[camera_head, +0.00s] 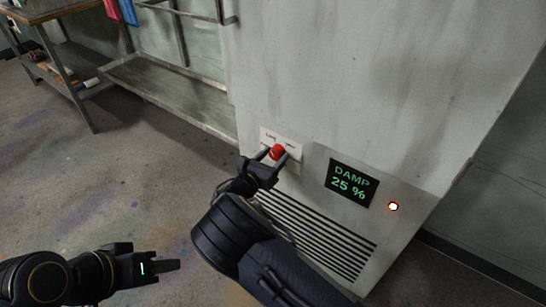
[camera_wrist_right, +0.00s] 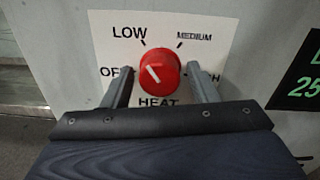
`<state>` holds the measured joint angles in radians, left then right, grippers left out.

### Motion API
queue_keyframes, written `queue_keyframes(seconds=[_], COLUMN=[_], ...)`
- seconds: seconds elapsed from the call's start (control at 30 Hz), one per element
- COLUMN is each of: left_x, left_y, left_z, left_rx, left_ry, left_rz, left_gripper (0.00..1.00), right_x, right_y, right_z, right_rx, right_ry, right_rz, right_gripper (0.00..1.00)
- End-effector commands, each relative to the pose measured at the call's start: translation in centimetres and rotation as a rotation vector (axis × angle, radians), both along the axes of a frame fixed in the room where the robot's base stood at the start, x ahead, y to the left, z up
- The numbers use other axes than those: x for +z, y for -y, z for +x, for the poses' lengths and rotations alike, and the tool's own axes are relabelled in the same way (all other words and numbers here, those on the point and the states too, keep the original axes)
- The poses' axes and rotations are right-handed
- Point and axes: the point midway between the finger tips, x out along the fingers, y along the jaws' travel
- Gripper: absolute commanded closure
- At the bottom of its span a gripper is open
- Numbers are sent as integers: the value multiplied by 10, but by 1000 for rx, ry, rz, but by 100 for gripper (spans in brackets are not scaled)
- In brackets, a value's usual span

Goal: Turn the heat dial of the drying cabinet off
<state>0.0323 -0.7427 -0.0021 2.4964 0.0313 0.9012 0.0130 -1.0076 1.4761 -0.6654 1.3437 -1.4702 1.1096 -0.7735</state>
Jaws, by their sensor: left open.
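The red heat dial (camera_head: 277,152) sits on a white label plate (camera_head: 268,134) on the front of the pale drying cabinet (camera_head: 330,80). In the right wrist view the dial (camera_wrist_right: 160,72) has a white mark slanting to the upper left, roughly toward LOW. OFF is at the left, MEDIUM at the upper right; the right label is partly hidden by a finger. My right gripper (camera_head: 272,163) is at the dial, its fingers (camera_wrist_right: 160,85) on either side with small gaps, so it is open around it. My left gripper (camera_head: 155,267) is open and empty over the floor, lower left.
A vent grille (camera_head: 315,235) is below. A metal rack (camera_head: 175,92) and a table (camera_head: 60,15) stand at the back left. The floor at left is clear.

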Motion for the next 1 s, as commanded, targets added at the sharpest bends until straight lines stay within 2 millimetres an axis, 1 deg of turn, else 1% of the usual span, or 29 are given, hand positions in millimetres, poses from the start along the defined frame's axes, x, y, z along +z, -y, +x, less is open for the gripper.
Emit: queue_keyframes(seconds=[0.03,0.27,0.3,0.47,0.67,1.0], left_x=[0,0,0,2,10,36], left_y=[0,0,0,0,0,0], left_z=[0,0,0,0,0,0], left_rx=[0,0,0,0,0,0], left_ry=[0,0,0,0,0,0], left_rz=[0,0,0,0,0,0], left_gripper=[59,59,59,59,59,59], right_x=[0,0,0,0,2,4], right_y=[0,0,0,0,0,-1], right_z=[0,0,0,0,0,0], right_rx=[0,0,0,0,1,1], right_ry=[0,0,0,-7,-46,-205], right_rz=[0,0,0,-9,-63,-280], right_gripper=[54,84,85,85,85,85])
